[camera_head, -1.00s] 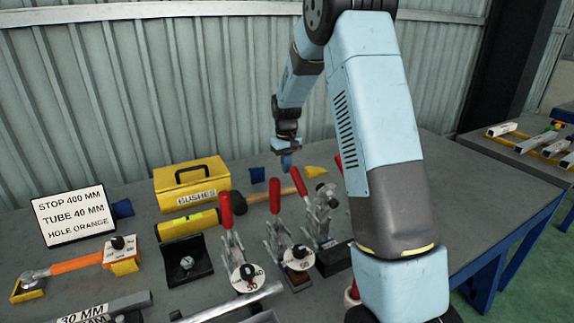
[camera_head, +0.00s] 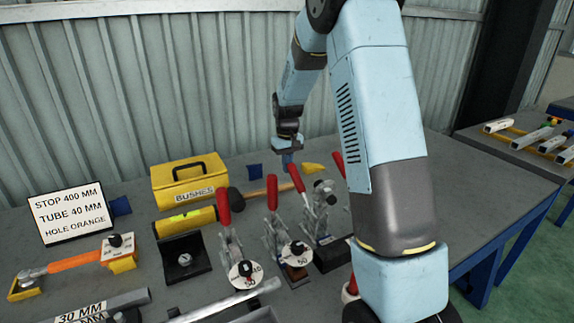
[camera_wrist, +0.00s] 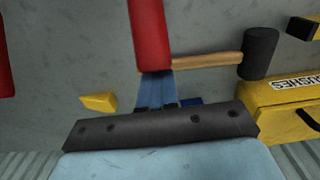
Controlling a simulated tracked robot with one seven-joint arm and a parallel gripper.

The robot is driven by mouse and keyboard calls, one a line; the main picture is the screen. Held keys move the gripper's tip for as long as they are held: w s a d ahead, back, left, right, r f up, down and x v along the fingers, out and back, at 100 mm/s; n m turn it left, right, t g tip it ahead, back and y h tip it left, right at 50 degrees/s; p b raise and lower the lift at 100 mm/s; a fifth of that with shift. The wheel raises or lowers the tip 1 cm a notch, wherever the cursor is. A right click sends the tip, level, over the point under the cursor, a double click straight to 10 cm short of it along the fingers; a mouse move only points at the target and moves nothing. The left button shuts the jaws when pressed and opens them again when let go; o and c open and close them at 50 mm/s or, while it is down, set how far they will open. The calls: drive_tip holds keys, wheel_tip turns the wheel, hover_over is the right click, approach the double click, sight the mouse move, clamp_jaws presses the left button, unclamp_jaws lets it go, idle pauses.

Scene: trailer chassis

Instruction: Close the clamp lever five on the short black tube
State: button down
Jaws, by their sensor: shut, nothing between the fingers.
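Several toggle clamps with red levers stand in a row on the bench: one lever (camera_head: 223,207) at the left, another (camera_head: 272,192) beside it, a third (camera_head: 297,178) and a fourth (camera_head: 338,165) partly behind my arm. I cannot read which is lever five. My gripper (camera_head: 288,160) is shut and empty, pointing down just behind the top of the third lever. In the wrist view my gripper (camera_wrist: 158,92) has a red lever (camera_wrist: 148,35) right at its fingertips; touching or apart is unclear. I cannot make out the short black tube for sure.
Grey tubes (camera_head: 105,303) lie in front. The corrugated wall (camera_head: 130,90) rises behind. The bench's right part (camera_head: 470,195) is clear.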

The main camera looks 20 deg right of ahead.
drive_tip(key=shift+s+d+f, duration=0.1)
drive_tip(key=shift+s, duration=0.2)
drive_tip(key=shift+s+d+r, duration=0.15)
drive_tip(key=shift+s+r, duration=0.45)
drive_tip(key=shift+r, duration=0.15)
drive_tip(key=shift+s+d+r, duration=0.1)
drive_tip(key=shift+s+r, duration=0.5)
drive_tip(key=shift+r, duration=0.1)
drive_tip(key=shift+s+d+r, duration=0.15)
drive_tip(key=shift+s+r, duration=0.4)
drive_tip(key=shift+s, duration=0.2)
drive_tip(key=shift+s+d+r, duration=0.15)
drive_tip(key=shift+s+r, duration=0.35)
drive_tip(key=shift+s, duration=0.25)
